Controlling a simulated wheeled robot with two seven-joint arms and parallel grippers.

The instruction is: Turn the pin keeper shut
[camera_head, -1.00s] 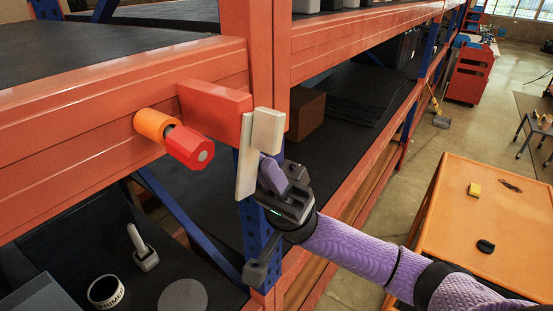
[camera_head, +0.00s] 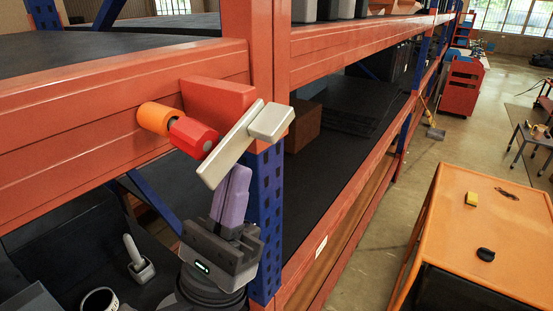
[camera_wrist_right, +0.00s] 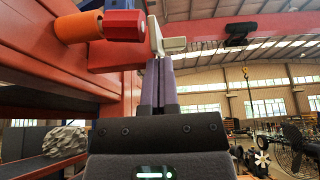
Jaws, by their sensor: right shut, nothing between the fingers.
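The pin is an orange cylinder (camera_head: 156,118) with a red hexagonal end (camera_head: 193,137), sticking out from the orange shelf beam. The beige keeper (camera_head: 230,146) is a flat bar with a block at its upper right end. It is tilted, with its lower left end close to the red hexagonal end. My right gripper (camera_head: 240,172) is shut and empty, its purple fingers just below the keeper bar; whether they touch it I cannot tell. In the right wrist view the fingertips (camera_wrist_right: 158,62) are together, with the keeper (camera_wrist_right: 160,40) just beyond them. My left gripper is not in view.
A red-orange block (camera_head: 220,95) stands out from the beam behind the keeper. A blue perforated post (camera_head: 268,215) is right beside my gripper. An orange-topped cart (camera_head: 480,235) stands at the right, with open floor behind it.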

